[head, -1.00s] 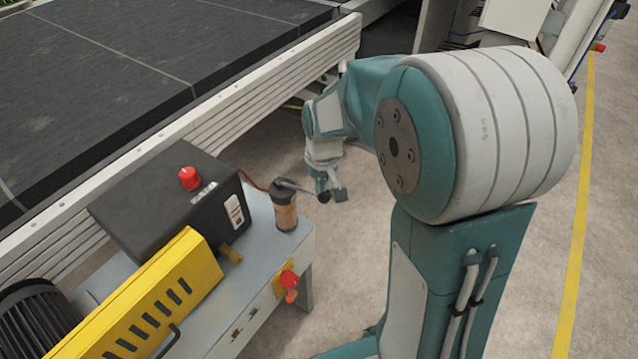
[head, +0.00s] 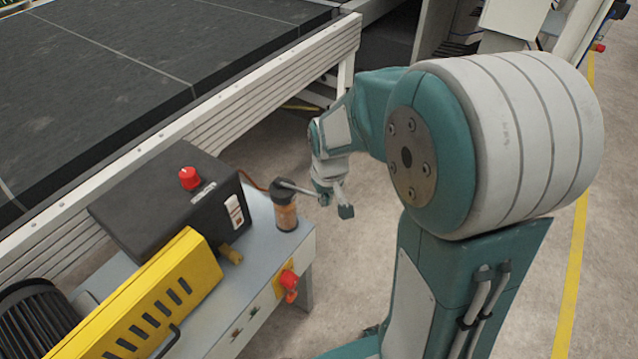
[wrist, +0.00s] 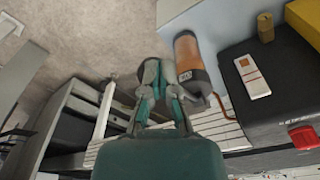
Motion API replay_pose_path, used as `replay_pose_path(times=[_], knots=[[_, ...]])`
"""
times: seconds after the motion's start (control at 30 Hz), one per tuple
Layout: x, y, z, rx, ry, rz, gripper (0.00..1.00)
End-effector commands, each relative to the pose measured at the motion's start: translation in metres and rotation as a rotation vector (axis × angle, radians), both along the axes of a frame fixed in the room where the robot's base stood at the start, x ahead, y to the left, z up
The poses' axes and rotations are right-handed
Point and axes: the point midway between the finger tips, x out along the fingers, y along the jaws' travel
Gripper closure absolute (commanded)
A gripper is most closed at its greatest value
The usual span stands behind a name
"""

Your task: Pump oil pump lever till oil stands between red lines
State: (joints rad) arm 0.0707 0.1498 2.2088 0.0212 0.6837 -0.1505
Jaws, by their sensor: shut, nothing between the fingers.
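The oil pump (head: 285,210) is a small amber cylinder with a dark cap, upright on the grey bench's corner. It also shows in the wrist view as an orange and dark cylinder (wrist: 187,58). Its thin metal lever (head: 297,187) sticks out to the right from the cap and ends in a dark knob. My gripper (head: 334,199) is at the knob end of the lever, beyond the bench edge. In the wrist view my gripper (wrist: 158,92) has its fingertips close beside a dark rounded shape, likely the knob. It is shut with nothing held. The oil level and red lines cannot be made out.
A black box (head: 165,200) with a red knob (head: 189,178) stands left of the pump, behind a yellow guard (head: 165,295). A red switch (head: 289,280) is on the bench front. The conveyor (head: 130,75) runs behind. Floor to the right is open.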

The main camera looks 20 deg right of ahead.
Motion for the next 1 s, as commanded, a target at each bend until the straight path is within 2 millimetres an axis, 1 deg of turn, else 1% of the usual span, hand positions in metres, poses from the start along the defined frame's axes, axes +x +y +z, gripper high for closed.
replay_pose_path(times=[0.03, 0.27, 0.37, 0.47, 0.7, 0.8, 0.9, 1.0], knots=[[-0.002, 0.0, 0.001, 0.0, 0.0, 0.0, 1.0], [-0.002, 0.0, 0.001, 0.0, 0.0, 0.0, 1.0], [-0.002, 0.0, 0.007, 0.0, -0.002, 0.001, 1.0], [-0.003, 0.0, 0.023, -0.001, -0.004, 0.0, 1.0], [-0.007, 0.0, 0.073, -0.001, -0.005, 0.0, 1.0], [-0.009, 0.0, 0.092, -0.001, -0.004, 0.0, 1.0], [-0.011, 0.0, 0.106, -0.001, -0.001, 0.0, 1.0], [-0.012, 0.0, 0.115, -0.001, 0.0, 0.0, 1.0]])
